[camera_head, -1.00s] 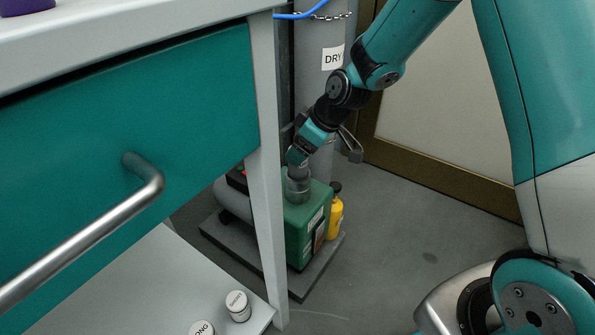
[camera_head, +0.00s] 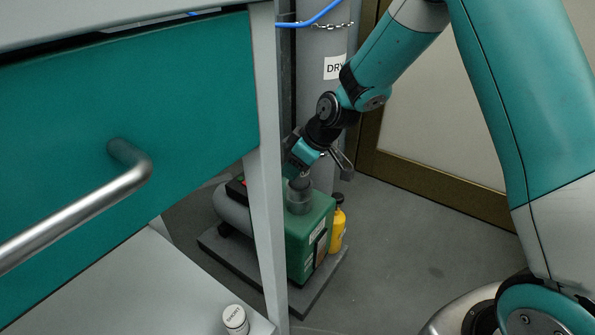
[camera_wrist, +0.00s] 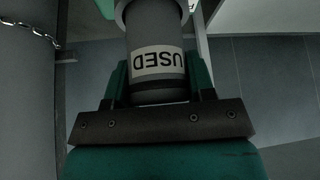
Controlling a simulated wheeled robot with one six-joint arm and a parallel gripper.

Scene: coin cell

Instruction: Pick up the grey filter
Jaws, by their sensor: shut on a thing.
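In the wrist view a grey cylinder, the grey filter (camera_wrist: 157,38), with a white label reading USED upside down, stands between the two teal fingers of my gripper (camera_wrist: 159,82). The fingers are shut on it. In the head view my gripper (camera_head: 301,165) is directly above the green pump (camera_head: 301,234). A grey cylindrical part (camera_head: 299,199) shows on the pump's top just under the gripper. The fingertips are small and dark there, and I cannot tell whether the filter is clear of the pump.
A yellow bottle (camera_head: 338,224) stands right of the pump on a dark base plate (camera_head: 327,284). A grey cylinder marked DRY (camera_head: 319,115) is behind. The bench leg (camera_head: 266,190) and teal drawer (camera_head: 200,100) are close on the left. A white-topped jar (camera_head: 235,318) sits on the lower shelf.

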